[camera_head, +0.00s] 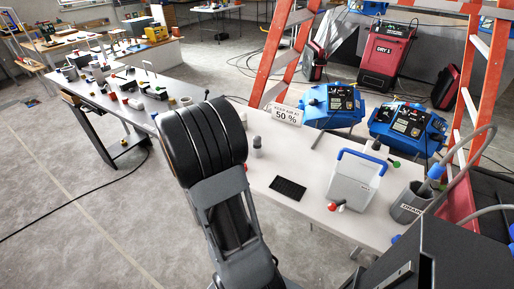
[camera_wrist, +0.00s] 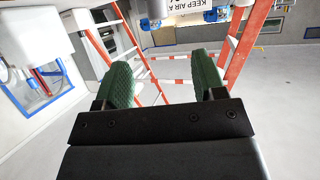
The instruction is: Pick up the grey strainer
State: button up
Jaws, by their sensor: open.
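My gripper (camera_wrist: 163,64) shows in the wrist view with its two green-padded fingers apart and nothing between them. In the head view my dark arm rises in front of the bench and hides part of it; the fingers do not show there. A small grey upright piece (camera_head: 257,147) stands on the white bench (camera_head: 312,208), just right of my arm, and may be the grey strainer; it is too small to tell. I cannot make out a strainer in the wrist view.
A black grid-like pad (camera_head: 288,188), a white bin with a blue rim (camera_head: 352,184) and a grey bucket marked DRAIN (camera_head: 408,207) are on the bench. Blue machines (camera_head: 332,104), an orange ladder (camera_head: 277,58) and a red unit (camera_head: 386,58) stand behind. Floor at left is mostly clear.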

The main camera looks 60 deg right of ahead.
aim_at(254, 140)
jog(key=p+x, duration=0.1)
jog(key=x, duration=0.6)
jog(key=shift+s+d, duration=0.1)
jog(key=shift+p+x, duration=0.8)
jog(key=shift+x, duration=1.85)
jog(key=shift+s+f, duration=0.1)
jog(key=shift+s, duration=0.05)
jog(key=c, duration=1)
